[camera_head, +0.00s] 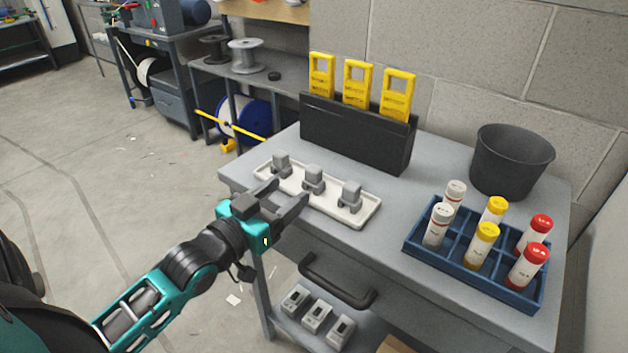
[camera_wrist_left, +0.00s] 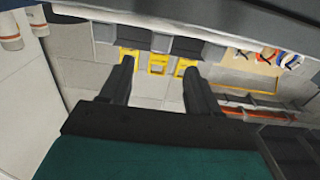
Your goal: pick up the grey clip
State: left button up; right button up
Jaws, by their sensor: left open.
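Three grey clips stand in a row on a white tray (camera_head: 367,215) on the bench: a left one (camera_head: 281,162), a middle one (camera_head: 314,179) and a right one (camera_head: 350,196). My left gripper (camera_head: 289,190) is open at the tray's near edge, its fingertips pointing towards the left and middle clips. I cannot tell whether it touches anything; nothing shows held. In the left wrist view the two fingers (camera_wrist_left: 155,64) are spread apart. Grey blocks show beyond them there, but I cannot tell surely which are clips. My right gripper is out of view.
Behind the tray stands a black holder (camera_head: 355,136) with three yellow tags (camera_head: 358,80). A blue rack (camera_head: 425,248) of capped tubes and a dark bucket (camera_head: 510,160) stand to the right. A black handle (camera_head: 337,284) is on the bench front. Bench surface between tray and rack is clear.

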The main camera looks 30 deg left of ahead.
aim_at(310, 176)
pick_arm(q)
jog(key=shift+w+a, duration=0.1)
jog(key=shift+w, duration=0.95)
jog(key=shift+w+d+f+b, duration=0.1)
jog(key=shift+w+b, duration=0.05)
jog(key=shift+w, duration=0.8)
jog(key=shift+w+d+f+b, duration=0.1)
jog(key=shift+w+d, duration=0.05)
jog(key=shift+w, duration=0.8)
jog(key=shift+w+d+f+b, duration=0.1)
jog(key=shift+w+b, duration=0.05)
jog(key=shift+w, duration=0.8)
grip_shut()
